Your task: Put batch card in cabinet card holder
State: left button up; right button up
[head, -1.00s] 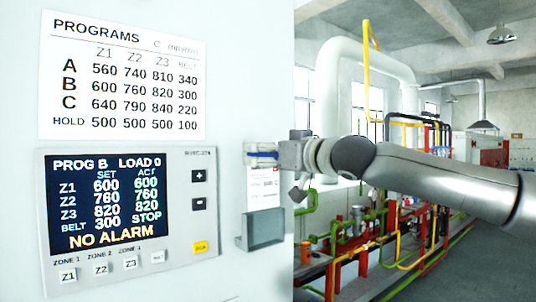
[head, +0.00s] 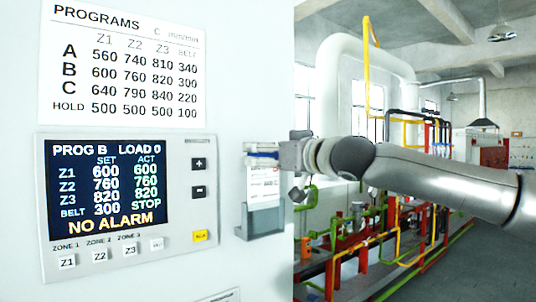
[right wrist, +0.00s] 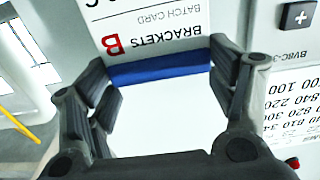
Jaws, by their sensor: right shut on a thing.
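The white batch card (head: 264,184) is upright at the right edge of the cabinet face. In the right wrist view the card (right wrist: 150,30) reads "BRACKETS" and "BATCH CARD" upside down, with a blue strip (right wrist: 160,68) along its edge. My right gripper (head: 264,154) is shut on the card at this blue-edged end; its fingers flank the strip in the right wrist view (right wrist: 165,80). The grey card holder (head: 262,222) is on the cabinet directly below. The card's lower end overlaps the holder's top; I cannot tell how deep it sits. My left gripper is not in view.
The cabinet face (head: 222,60) carries a control panel (head: 190,225) with a screen showing "NO ALARM" and a programs sheet (head: 130,110) above it. To the right, the room behind has coloured pipes (head: 385,235) and a large white duct (head: 330,80).

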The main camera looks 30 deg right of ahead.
aim_at(265, 179)
jog(key=shift+f+b, duration=2.5)
jog(key=shift+f, duration=0.5)
jog(key=o, duration=1)
jog(key=shift+r, duration=0.1)
jog(key=shift+o, duration=0.2)
jog(key=s+d, duration=0.1)
jog(key=s, duration=1.1)
